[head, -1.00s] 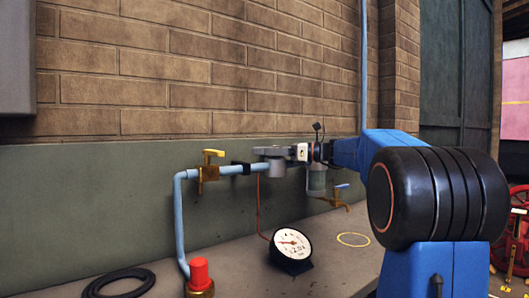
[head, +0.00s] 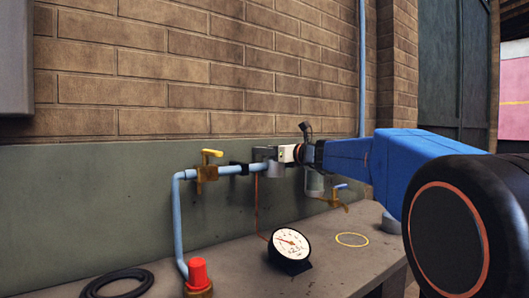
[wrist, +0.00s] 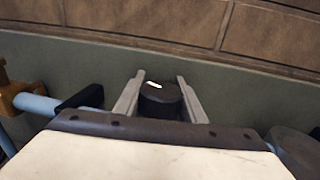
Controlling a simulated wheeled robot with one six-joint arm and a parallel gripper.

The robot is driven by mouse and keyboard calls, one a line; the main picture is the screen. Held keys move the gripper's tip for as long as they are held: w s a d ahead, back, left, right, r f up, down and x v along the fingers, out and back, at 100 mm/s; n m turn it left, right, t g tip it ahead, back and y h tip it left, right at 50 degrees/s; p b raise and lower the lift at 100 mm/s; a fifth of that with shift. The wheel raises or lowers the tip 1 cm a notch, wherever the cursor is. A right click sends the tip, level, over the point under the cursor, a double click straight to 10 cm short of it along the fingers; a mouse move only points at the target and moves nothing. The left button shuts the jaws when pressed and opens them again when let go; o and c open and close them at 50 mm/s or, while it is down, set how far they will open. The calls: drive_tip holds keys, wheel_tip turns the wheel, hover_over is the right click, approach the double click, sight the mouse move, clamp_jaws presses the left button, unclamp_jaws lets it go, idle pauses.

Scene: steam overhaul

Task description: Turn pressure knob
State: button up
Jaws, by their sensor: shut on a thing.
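The pressure knob (wrist: 160,98) is a black round cap with a short white mark on top, seen in the wrist view. My gripper (wrist: 159,97) has one grey finger on each side of it and is shut on it. In the head view my gripper (head: 266,154) reaches in from the right to the pipe fitting by the wall, and its fingers hide the knob there. A round white pressure gauge (head: 289,244) with a black rim leans on the bench; its exact reading is too small to tell.
A light blue pipe (head: 180,225) runs up and along the wall, with a yellow-handled valve (head: 208,170) on it. A blue-handled brass tap (head: 339,197) is right of the fitting. A red knob (head: 198,272), black ring (head: 120,282) and yellow ring (head: 352,240) are on the bench (head: 235,262).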

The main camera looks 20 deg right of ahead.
drive_tip(key=shift+w+d+r+m+t+h, duration=0.15)
drive_tip(key=shift+d+m+t+h, duration=0.1)
drive_tip(key=shift+m+h, duration=0.8)
drive_tip(key=shift+s+d+r+m+t+h, duration=0.15)
drive_tip(key=shift+m+h, duration=0.4)
drive_tip(key=shift+h, duration=0.85)
drive_tip(key=shift+w+d+r+m+t+h, duration=0.1)
drive_tip(key=shift+d+m+t+h, duration=0.15)
drive_tip(key=shift+m+h, duration=0.8)
drive_tip(key=shift+d+h, duration=0.1)
drive_tip(key=shift+h, duration=0.3)
drive_tip(key=shift+d+f+g+h, duration=0.15)
drive_tip(key=shift+f+g+h, duration=0.15)
drive_tip(key=shift+f, duration=0.15)
drive_tip(key=o, duration=0.8)
drive_tip(key=shift+s, duration=0.2)
drive_tip(key=s+a, duration=0.2)
drive_tip(key=s, duration=1.5)
drive_tip(key=shift+a, duration=0.25)
